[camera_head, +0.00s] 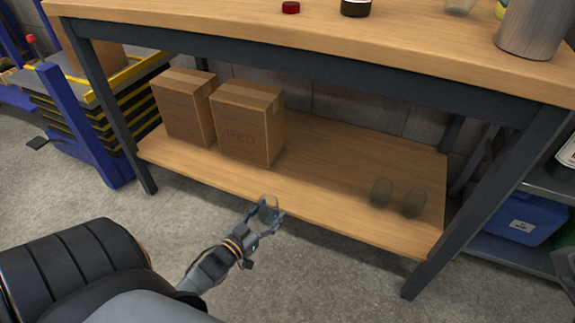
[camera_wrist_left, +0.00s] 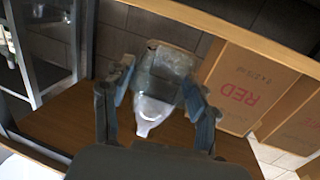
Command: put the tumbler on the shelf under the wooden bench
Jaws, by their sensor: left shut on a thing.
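My left gripper (camera_head: 264,218) is shut on a clear glass tumbler (camera_head: 268,207), just in front of the shelf's front edge in the head view. In the left wrist view the tumbler (camera_wrist_left: 163,85) sits between the fingers of the left gripper (camera_wrist_left: 160,90). The lower wooden shelf (camera_head: 310,165) runs under the wooden bench (camera_head: 250,22).
Two cardboard boxes, one on the left (camera_head: 183,105) and one marked RED (camera_head: 246,125), stand on the shelf's left half. The shelf's middle is bare. Dark metal legs frame it. A rack with a blue container (camera_head: 522,219) stands to the right.

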